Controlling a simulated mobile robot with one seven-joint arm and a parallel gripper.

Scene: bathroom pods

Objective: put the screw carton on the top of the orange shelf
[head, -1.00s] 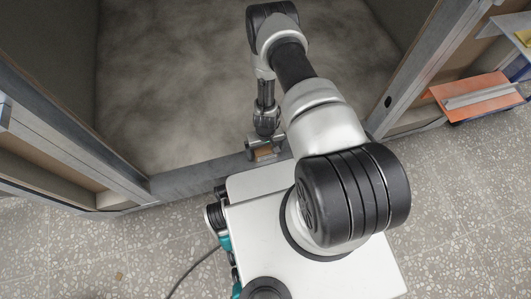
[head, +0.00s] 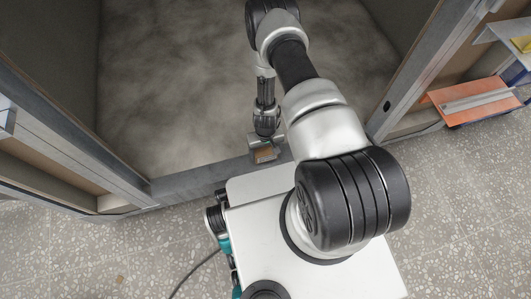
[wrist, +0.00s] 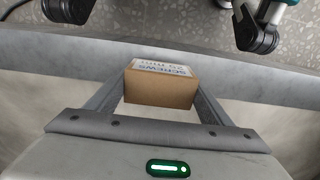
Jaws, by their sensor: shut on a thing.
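The screw carton (wrist: 160,88) is a small brown cardboard box with a white label reading "SCREWS". In the wrist view it sits between the two fingers of my gripper (wrist: 158,82), which is shut on it. In the head view the carton (head: 264,155) shows in my gripper (head: 264,148), just in front of my base and by the grey threshold. The orange shelf (head: 478,101) is at the right of the head view, well apart from my gripper. A grey strip lies along its orange top.
A grey threshold (head: 190,184) runs across the front of the pod, whose floor (head: 180,90) is empty. A grey door post (head: 415,75) stands between the pod and the orange shelf. The speckled floor (head: 460,190) at right is clear.

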